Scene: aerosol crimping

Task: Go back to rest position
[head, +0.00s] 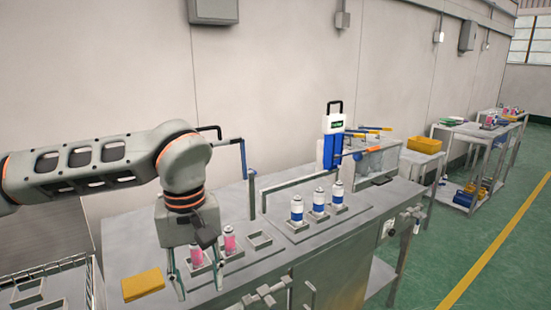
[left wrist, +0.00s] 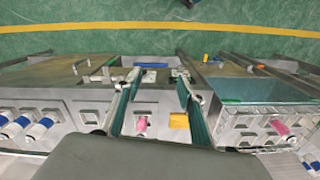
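My left gripper (head: 197,284) hangs over the near left part of the metal bench (head: 345,225), fingers pointing down and spread apart. In the left wrist view its two fingers (left wrist: 155,100) are wide apart with nothing gripped between them. A pink can (head: 229,241) and another pink can (head: 196,256) stand in square holders just behind and right of the fingers in the head view. Three blue-and-white cans (head: 297,210) stand in a row of holders farther right. My right gripper is not in view.
A yellow block (head: 143,284) lies left of the gripper; it also shows in the left wrist view (left wrist: 179,121). A blue upright device (head: 333,138) with a black handle stands behind the cans. Metal rails edge the bench. Green floor is open at right.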

